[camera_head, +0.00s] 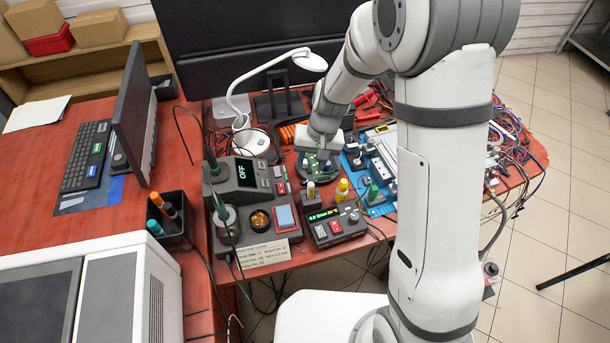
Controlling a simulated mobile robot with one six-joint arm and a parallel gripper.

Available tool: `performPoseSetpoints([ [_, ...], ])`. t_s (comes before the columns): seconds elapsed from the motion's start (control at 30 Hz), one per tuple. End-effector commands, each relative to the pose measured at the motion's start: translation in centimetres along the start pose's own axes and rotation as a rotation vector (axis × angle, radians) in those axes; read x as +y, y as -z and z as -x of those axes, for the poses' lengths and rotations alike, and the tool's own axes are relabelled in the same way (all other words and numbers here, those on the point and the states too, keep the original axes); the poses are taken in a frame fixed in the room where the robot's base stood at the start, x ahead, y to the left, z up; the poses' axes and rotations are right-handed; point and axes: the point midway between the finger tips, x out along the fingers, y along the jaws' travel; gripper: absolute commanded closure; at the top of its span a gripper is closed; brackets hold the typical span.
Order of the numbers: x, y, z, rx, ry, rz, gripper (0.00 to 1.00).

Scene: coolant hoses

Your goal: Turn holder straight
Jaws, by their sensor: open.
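My gripper (320,158) points down at the back middle of the red bench, its jaws open but small in this view. Directly under it is a small green circuit board (312,172), apparently in a dark holder that my gripper partly hides. I cannot tell whether the jaws touch it or how far the holder is turned. A soldering station (243,175) reading OFF stands to the left, with an iron stand (226,218) at its front left.
A blue mat (352,160) with parts lies to the right, partly behind my arm. A white lamp (240,122) stands behind left. Loose cables (515,150) crowd the right end.

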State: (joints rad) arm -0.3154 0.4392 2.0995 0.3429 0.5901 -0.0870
Motion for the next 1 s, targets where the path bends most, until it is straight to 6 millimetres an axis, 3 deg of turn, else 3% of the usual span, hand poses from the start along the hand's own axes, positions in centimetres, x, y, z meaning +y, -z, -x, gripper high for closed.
performPoseSetpoints([
  [0.53, -0.1, 0.0, -7.1, -0.005, 0.001, -0.001, 0.60],
  [0.93, -0.1, 0.0, -8.0, -0.002, 0.001, 0.001, 0.60],
  [1.0, -0.1, 0.0, -8.0, -0.002, 0.001, 0.001, 0.65],
])
